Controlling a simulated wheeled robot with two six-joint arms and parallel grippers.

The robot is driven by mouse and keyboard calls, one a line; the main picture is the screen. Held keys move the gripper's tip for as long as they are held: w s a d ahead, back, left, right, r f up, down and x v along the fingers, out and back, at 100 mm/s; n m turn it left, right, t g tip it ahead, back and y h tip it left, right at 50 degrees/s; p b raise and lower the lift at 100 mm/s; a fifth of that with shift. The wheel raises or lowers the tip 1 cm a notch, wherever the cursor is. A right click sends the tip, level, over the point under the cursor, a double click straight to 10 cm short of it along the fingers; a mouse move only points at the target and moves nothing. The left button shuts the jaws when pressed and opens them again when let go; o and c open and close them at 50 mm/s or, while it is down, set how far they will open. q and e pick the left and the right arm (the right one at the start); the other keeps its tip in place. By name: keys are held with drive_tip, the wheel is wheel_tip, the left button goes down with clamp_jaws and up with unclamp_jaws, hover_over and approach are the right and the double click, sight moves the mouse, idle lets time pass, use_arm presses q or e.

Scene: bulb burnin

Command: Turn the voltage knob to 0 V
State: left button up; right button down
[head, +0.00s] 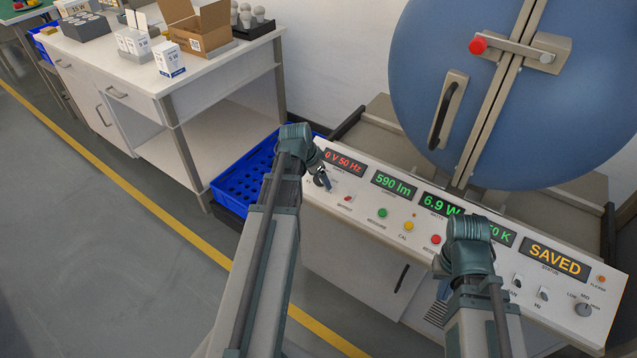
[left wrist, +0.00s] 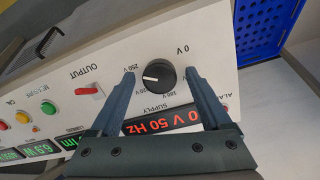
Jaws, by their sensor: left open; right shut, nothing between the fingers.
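The voltage knob (left wrist: 160,75) is a round black dial with a white pointer line on the panel's supply section. In the left wrist view its line points left, toward the 250 V marking and away from the 0 V label at upper right. My left gripper (left wrist: 163,80) is open, with one finger on each side of the knob; I cannot tell whether they touch it. In the head view the left gripper (head: 322,180) is at the panel's left end. The red supply display (head: 345,161) shows "0 V 50 Hz", its leading part covered. My right gripper (head: 468,240) is over the panel, fingers largely hidden.
The panel (head: 345,215) carries a red output switch (head: 348,198), green, yellow and red buttons and a status display (head: 553,258) reading SAVED. A blue sphere (head: 420,90) stands behind. A blue crate (head: 240,178) is left of the panel, near a table (head: 150,80) with boxes.

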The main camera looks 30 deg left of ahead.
use_arm(q)
drive_tip(key=shift+c, duration=0.3)
clamp_jaws()
drive_tip(key=shift+n, duration=0.3)
